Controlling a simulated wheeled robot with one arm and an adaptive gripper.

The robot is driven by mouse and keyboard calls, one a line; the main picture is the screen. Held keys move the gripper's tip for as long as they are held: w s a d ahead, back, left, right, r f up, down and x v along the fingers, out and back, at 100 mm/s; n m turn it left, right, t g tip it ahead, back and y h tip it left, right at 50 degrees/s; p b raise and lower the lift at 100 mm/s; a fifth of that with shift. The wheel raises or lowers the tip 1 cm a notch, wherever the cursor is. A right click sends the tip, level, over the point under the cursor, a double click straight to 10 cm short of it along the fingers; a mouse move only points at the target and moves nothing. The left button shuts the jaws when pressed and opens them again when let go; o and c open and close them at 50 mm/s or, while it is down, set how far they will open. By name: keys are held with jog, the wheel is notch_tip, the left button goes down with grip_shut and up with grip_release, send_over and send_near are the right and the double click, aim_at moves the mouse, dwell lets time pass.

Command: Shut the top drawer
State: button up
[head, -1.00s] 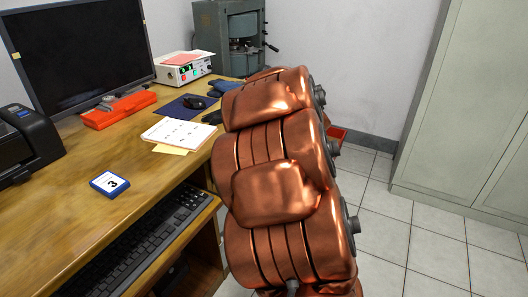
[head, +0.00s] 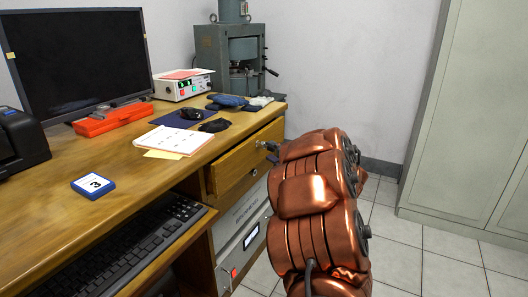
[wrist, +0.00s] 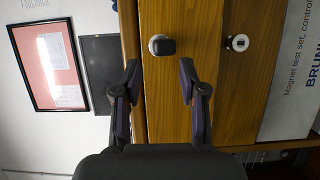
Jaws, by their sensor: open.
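The top drawer (head: 238,168) is a wooden front under the right end of the desk top. In the head view it seems to stand out a little from the desk. The wrist view shows its front (wrist: 165,110) close up, turned sideways, with a round dark knob (wrist: 162,46) on it. My gripper (wrist: 159,75) is open and empty, facing this front. Its two fingers lie on either side of the knob's line, and the knob shows just beyond the fingertips. Whether they touch the wood I cannot tell. In the head view my copper-coloured arm hides most of the gripper.
A white test set (head: 240,245) stands below the drawer. The desk top (head: 120,160) carries a monitor, a red case and papers. A grey cabinet (head: 465,120) stands at the right, with free tiled floor between.

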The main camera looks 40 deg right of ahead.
aim_at(264, 147)
jog(key=shift+w+d+b, duration=0.15)
jog(key=shift+w+b, duration=0.15)
jog(key=shift+w, duration=0.9)
jog(key=shift+w+d+b, duration=0.1)
jog(key=shift+w+b, duration=0.15)
jog(key=shift+w, duration=0.95)
jog(key=shift+c, duration=0.3)
grip_shut()
